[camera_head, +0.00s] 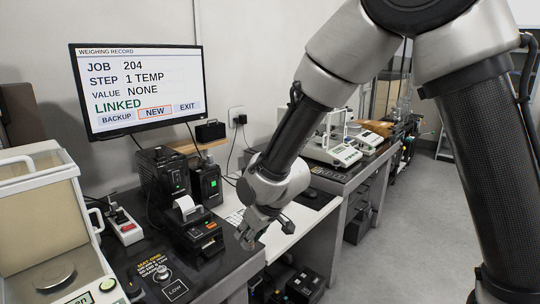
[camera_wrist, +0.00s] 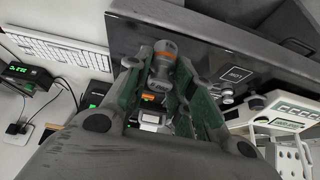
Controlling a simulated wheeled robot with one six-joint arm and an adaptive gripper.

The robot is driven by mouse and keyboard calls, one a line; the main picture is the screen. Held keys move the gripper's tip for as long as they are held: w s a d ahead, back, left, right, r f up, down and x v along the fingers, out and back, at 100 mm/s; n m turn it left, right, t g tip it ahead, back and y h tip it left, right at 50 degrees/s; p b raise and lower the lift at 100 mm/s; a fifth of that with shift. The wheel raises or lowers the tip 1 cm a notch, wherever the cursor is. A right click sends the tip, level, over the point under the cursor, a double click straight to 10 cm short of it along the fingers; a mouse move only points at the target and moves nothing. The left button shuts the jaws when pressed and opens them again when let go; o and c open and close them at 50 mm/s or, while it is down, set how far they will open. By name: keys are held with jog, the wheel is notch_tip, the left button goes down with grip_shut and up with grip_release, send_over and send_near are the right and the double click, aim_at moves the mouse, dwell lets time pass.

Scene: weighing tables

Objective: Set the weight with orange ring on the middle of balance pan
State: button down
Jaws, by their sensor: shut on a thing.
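The weight with the orange ring (camera_wrist: 166,46) is a grey metal piece held between the fingertips of my gripper (camera_wrist: 164,62) in the wrist view. My gripper is shut on it. In the head view my gripper (camera_head: 248,234) hangs over the front edge of the dark bench, right of the printer; the weight is hard to make out there. The balance pan (camera_head: 54,276) is a round metal disc inside the glass-sided balance (camera_head: 40,215) at the lower left. My gripper is well to the right of it, and the pan looks empty.
A small metal weight (camera_head: 161,272) stands on the dark printed mat beside the "LOW" square. The label printer (camera_head: 194,232), a red-switch power strip (camera_head: 124,226) and the monitor (camera_head: 137,90) are between or behind. Other balances (camera_head: 332,150) stand on the farther bench.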

jog(key=w+d+f+m+h, duration=0.1)
jog(key=w+d+f+m, duration=0.1)
jog(key=d, duration=0.9)
jog(key=w+d+f+m+t+h, duration=0.1)
jog(key=w+d+f+m+h, duration=0.1)
jog(key=d, duration=1)
jog(key=w+d+f+m+t+h, duration=0.1)
jog(key=w+d+f+m, duration=0.3)
jog(key=d, duration=0.8)
jog(key=shift+f+m+h, duration=0.3)
jog(key=shift+m, duration=0.5)
